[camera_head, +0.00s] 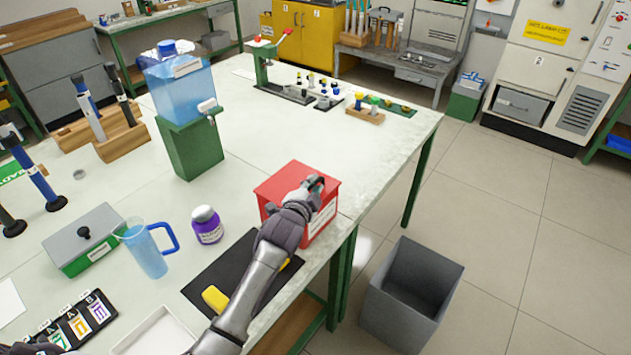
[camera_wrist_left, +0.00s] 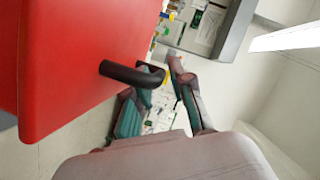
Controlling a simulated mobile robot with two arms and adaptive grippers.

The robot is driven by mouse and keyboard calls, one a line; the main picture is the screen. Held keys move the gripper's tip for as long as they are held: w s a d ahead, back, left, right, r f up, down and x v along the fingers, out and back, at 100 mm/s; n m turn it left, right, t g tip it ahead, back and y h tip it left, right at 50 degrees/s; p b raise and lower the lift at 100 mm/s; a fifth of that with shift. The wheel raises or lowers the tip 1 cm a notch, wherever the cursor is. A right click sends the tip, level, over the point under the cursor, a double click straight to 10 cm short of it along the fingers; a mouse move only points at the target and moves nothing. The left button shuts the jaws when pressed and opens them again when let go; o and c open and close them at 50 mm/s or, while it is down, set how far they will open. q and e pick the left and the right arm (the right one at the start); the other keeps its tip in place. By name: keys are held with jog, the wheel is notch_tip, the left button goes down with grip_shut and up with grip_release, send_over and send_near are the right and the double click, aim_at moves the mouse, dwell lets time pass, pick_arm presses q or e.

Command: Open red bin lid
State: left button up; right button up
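The red bin (camera_head: 324,222) stands near the table's front edge in the head view. Its red lid (camera_head: 283,183) lies flat and looks closed. My left gripper (camera_head: 313,187) is over the lid's right side and hides part of it. In the left wrist view, the red lid (camera_wrist_left: 75,65) fills the left side, with a dark bent handle (camera_wrist_left: 130,73) sticking out. My left gripper (camera_wrist_left: 154,88) has its two fingers apart, with the handle's bent end between or just in front of them. I cannot tell whether they touch it. My right gripper is not in view.
A grey open bin (camera_head: 412,290) stands on the floor right of the table. A black mat (camera_head: 215,275) with a yellow block (camera_head: 214,298), a purple jar (camera_head: 207,226) and a blue jug (camera_head: 147,250) lie left of my arm. A water dispenser (camera_head: 180,85) stands behind.

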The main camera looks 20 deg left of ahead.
pick_arm(q)
jog(key=shift+x, duration=0.85)
grip_shut()
